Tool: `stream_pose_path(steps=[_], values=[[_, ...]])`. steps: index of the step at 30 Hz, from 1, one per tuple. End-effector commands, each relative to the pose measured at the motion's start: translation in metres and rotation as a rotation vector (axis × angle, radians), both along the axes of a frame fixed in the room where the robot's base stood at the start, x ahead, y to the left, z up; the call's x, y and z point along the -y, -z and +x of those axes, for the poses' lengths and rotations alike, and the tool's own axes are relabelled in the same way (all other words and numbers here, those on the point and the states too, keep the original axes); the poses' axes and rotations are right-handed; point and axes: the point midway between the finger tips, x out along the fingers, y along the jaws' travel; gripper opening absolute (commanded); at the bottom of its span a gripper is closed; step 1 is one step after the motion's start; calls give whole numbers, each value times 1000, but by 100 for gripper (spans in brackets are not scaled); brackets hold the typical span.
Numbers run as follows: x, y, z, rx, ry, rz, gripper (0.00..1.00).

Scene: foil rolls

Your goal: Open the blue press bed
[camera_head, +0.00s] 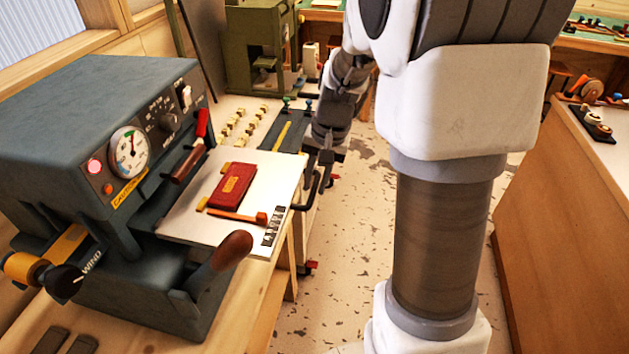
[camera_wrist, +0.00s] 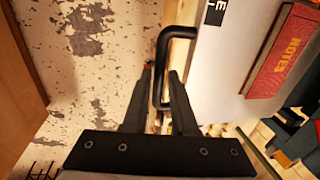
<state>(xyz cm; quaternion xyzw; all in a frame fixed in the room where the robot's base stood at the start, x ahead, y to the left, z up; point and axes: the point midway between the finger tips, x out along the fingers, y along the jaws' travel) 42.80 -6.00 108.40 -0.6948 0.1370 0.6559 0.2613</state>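The blue-grey press (camera_head: 110,130) stands at the left in the head view, with a round gauge and a brown-knobbed lever. Its flat white bed (camera_head: 180,222) sticks out to the right, and it also shows in the wrist view (camera_wrist: 222,75). A black U-shaped handle (camera_head: 307,194) is on the bed's outer edge. My gripper (camera_head: 325,165) is at this handle. In the wrist view, the handle's bar (camera_wrist: 158,75) runs between the fingers of my gripper (camera_wrist: 161,72), which look open around it with a narrow gap.
A red book (camera_head: 232,186) marked "NOTES" and an orange-handled tool (camera_head: 235,215) lie on the bed. A green machine (camera_head: 258,50) stands behind. The speckled floor (camera_head: 335,285) is clear beside the bench. A wooden counter (camera_head: 570,190) stands at the right.

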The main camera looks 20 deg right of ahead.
Motion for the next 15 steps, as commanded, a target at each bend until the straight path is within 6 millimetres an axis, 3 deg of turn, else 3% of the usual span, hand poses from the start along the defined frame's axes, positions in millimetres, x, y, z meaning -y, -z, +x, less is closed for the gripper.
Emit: stream_pose_path(steps=[10,15], values=[[0,-2,0,-1,0,1,30],[3,-22,-2,3,0,1,30]])
